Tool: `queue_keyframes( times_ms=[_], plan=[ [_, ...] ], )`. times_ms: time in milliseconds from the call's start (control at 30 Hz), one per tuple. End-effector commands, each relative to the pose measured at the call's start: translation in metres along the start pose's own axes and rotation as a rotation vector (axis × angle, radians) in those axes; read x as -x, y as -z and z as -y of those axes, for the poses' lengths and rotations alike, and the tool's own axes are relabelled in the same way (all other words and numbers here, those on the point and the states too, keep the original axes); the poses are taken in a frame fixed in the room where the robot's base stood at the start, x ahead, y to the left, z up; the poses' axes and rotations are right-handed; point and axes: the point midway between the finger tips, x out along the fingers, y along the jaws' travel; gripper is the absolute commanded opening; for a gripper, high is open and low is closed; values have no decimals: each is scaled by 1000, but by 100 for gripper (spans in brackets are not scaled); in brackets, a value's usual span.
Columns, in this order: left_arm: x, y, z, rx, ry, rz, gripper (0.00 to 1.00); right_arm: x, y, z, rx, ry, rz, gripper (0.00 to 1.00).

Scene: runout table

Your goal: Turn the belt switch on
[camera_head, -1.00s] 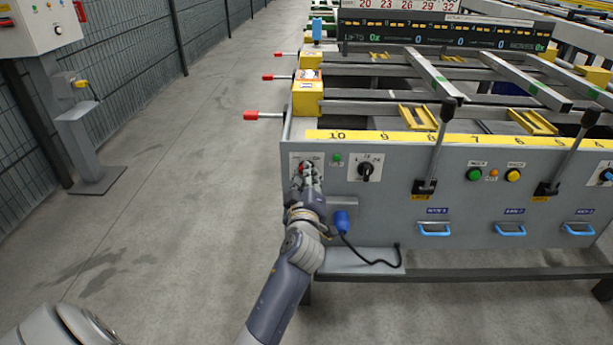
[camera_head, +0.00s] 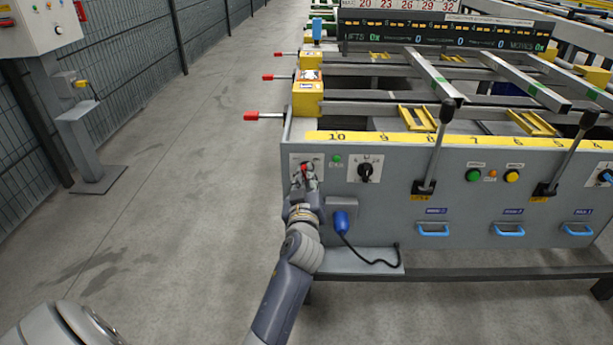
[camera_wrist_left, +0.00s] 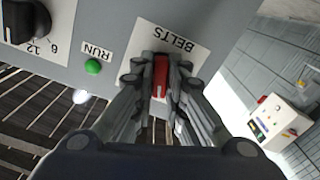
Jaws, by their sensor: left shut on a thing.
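The belt switch has a red handle (camera_wrist_left: 160,76) on a white plate marked BELTS (camera_wrist_left: 186,38) in the left wrist view. In the head view its plate (camera_head: 295,161) is at the left end of the grey panel. My left gripper (camera_head: 306,172) is at the switch, its fingers on both sides of the red handle and shut on it. It also fills the middle of the left wrist view (camera_wrist_left: 161,88). The fingers hide part of the switch. A green RUN lamp (camera_wrist_left: 93,67) sits beside the plate. My right gripper is not in view.
A black rotary knob (camera_head: 366,170) is right of the switch. A blue plug (camera_head: 341,221) with a black cable sticks out below. Black levers (camera_head: 437,150) stand farther right. Red-tipped rods (camera_head: 262,116) jut out left over open floor.

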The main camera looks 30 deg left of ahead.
Motion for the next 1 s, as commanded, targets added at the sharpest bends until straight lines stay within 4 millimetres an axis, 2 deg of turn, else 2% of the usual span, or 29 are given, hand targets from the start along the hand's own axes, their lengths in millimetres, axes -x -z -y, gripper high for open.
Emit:
queue_keyframes(
  times_ms=[667, 800, 1000],
  plan=[
    [0, 3, 0, -643, 0, -1, 0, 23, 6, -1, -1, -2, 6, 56],
    [0, 3, 0, -773, 0, -2, 0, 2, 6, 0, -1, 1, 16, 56],
    [0, 4, 0, -933, 0, -4, 0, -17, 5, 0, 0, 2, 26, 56]
  ],
)
